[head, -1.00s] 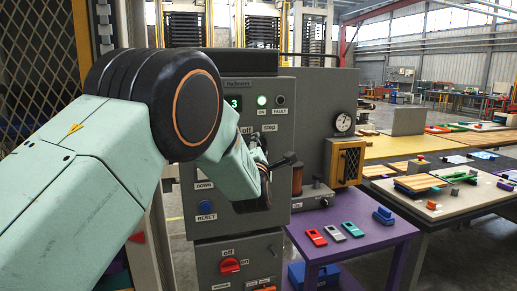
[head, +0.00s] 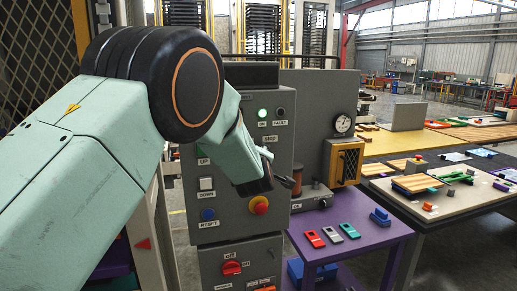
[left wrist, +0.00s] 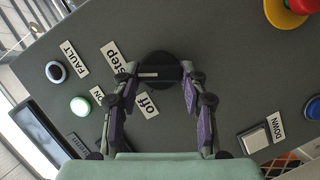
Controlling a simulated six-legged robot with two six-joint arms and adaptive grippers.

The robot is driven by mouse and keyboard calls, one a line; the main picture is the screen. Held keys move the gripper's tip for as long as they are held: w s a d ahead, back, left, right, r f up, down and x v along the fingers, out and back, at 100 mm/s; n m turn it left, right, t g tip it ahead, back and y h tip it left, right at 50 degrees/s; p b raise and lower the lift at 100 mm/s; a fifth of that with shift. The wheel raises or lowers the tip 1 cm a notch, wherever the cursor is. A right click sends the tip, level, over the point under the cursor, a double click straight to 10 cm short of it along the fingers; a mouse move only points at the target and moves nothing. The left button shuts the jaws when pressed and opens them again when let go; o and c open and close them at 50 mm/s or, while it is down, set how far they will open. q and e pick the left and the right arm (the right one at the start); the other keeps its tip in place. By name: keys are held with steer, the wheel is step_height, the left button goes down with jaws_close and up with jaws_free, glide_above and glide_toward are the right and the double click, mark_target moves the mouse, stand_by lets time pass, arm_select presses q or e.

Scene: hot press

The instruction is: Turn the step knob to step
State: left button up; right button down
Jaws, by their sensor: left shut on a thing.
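The step knob (left wrist: 165,70) is a round black knob on the grey control panel, in the left wrist view. Its pale pointer mark faces left, between the "step" label (left wrist: 114,55) and the "off" label (left wrist: 147,105). My left gripper (left wrist: 160,76) has one finger on each side of the knob and is shut on it. In the head view my left gripper (head: 277,168) is at the panel front, just below the "step" label (head: 271,139); the knob is hidden there by the gripper and wrist. My right gripper is not in view.
A red-and-yellow button (head: 260,205) lies just below the gripper. A green lamp (head: 263,113), a FAULT lamp (head: 280,112), a white DOWN button (head: 207,197) and a blue RESET button (head: 208,214) share the panel. A purple table (head: 380,240) stands at right.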

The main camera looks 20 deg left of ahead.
arm_select(q)
steer(key=m+p, duration=0.1)
steer(key=m+g+p, duration=0.1)
steer(key=shift+d+f+p, duration=0.15)
steer(key=shift+d+p, duration=0.05)
steer(key=shift+p, duration=0.2)
steer(key=shift+f, duration=0.1)
steer(key=o, duration=1.1)
steer(key=shift+d+y, duration=0.15)
steer(key=shift+y, duration=0.15)
steer(key=shift+o, duration=0.2)
steer(key=shift+r, duration=0.2)
steer(key=shift+a, duration=0.2)
